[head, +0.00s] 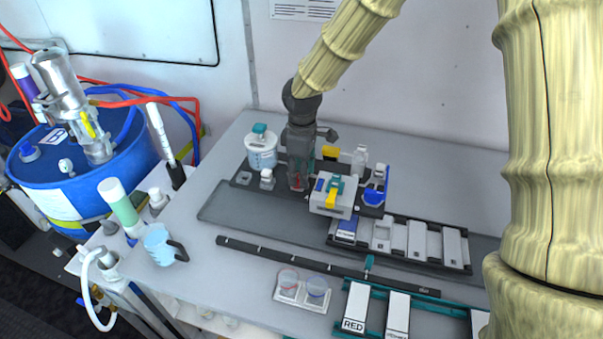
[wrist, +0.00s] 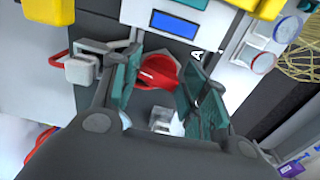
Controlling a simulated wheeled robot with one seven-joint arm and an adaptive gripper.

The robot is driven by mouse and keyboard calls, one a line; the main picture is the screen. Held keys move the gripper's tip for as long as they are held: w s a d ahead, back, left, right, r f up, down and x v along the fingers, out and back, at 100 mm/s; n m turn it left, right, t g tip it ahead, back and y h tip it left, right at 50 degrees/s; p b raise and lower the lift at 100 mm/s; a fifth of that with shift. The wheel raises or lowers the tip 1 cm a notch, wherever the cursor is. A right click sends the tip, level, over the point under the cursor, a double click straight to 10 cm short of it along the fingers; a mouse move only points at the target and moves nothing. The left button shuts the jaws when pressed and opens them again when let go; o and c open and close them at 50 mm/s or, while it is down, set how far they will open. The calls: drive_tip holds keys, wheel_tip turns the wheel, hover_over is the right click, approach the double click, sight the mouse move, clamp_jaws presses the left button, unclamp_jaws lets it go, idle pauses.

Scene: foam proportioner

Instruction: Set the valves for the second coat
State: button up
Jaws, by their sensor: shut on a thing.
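My gripper (head: 298,182) points down at the proportioner at the back of the bench. In the wrist view its teal fingers (wrist: 157,92) stand on either side of a red valve knob (wrist: 157,70) and are shut on it. A white letter A shows beside the right finger. A white box (head: 320,204) with a yellow lever (head: 332,194) and a teal part stands right of my gripper. A blue valve handle (head: 374,195) is further right, and another yellow handle (head: 330,152) is behind. The exact angle of the red knob is partly hidden by the fingers.
A teal-lidded white jar (head: 262,150) stands close left of my gripper. Labelled panels (head: 397,312) lie in racks at right and front. Two small cups (head: 300,288) sit at the front. A blue drum (head: 85,170) with hoses stands left of the bench.

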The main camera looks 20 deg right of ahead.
drive_tip(key=shift+w+a+f, duration=0.1)
drive_tip(key=shift+a+f, duration=0.1)
drive_tip(key=shift+f, duration=0.3)
drive_tip(key=shift+c, duration=0.3)
drive_tip(key=shift+a, duration=0.2)
drive_tip(key=shift+d, duration=0.15)
